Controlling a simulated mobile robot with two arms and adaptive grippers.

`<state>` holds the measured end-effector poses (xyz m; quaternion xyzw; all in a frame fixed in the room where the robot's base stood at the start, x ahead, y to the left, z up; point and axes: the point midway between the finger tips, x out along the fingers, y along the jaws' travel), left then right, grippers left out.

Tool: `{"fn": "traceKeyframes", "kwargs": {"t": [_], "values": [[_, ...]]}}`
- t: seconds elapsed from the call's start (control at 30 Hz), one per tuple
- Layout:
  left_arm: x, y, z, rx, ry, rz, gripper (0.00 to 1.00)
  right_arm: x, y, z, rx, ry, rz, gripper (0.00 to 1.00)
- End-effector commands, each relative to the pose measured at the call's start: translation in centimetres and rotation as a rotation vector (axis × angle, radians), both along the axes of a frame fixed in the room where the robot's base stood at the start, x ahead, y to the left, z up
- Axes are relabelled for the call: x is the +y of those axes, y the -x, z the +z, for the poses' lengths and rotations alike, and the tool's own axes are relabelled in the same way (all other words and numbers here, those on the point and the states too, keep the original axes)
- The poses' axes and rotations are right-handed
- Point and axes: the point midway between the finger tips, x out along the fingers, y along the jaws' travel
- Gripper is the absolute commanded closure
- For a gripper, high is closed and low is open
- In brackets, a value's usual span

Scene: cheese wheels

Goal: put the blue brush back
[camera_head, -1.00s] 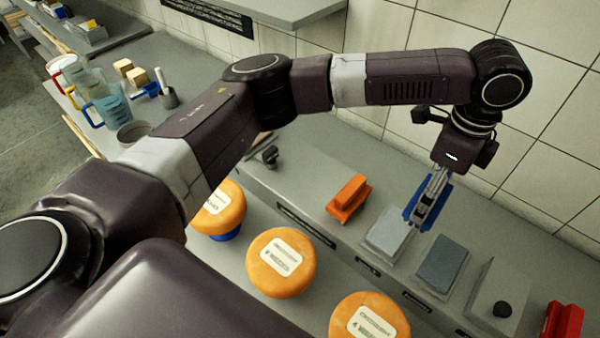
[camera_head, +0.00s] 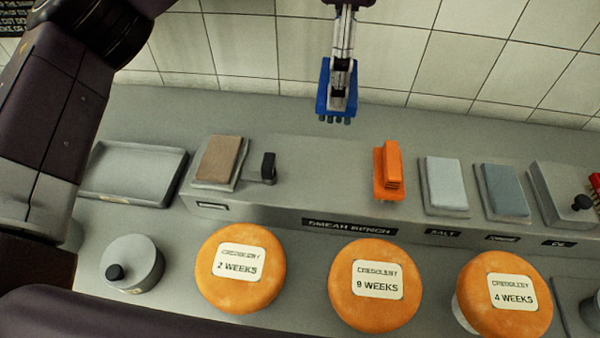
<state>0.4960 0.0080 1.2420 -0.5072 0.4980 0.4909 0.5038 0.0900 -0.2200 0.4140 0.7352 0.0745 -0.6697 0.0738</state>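The blue brush (camera_head: 324,88) hangs upright in the upper middle of the head view, bristles down. My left gripper (camera_head: 342,76) is shut on it from above. The brush appears in front of the tiled wall, above the back of the bench, up and to the left of the orange brush. Its height above the surface is hard to tell. The orange brush (camera_head: 390,170) sits on the raised grey bench (camera_head: 315,170) labelled "SMEAR BENCH". My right gripper is not in view.
A brown pad (camera_head: 220,158) and a grey tray (camera_head: 130,172) lie left. A light grey pad (camera_head: 446,184), a blue-grey pad (camera_head: 505,190) and a knobbed box (camera_head: 562,192) stand right. Orange cheese wheels (camera_head: 240,290) line the front.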

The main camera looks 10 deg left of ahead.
Motion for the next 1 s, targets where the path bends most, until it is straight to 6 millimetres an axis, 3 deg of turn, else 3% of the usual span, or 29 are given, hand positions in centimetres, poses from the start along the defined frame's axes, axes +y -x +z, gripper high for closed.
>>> {"fn": "traceKeyframes", "kwargs": {"t": [0.17,0.6,1.0], "values": [[-0.1,0.2,-1.9,0.006,0.000,-0.003,0.40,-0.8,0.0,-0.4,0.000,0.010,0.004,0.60],[0.0,0.2,-12.9,0.003,-0.001,0.001,0.40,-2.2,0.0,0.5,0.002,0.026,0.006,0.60],[-0.1,0.2,-17.1,0.002,0.000,0.000,0.40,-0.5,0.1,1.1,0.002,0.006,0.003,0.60]]}}
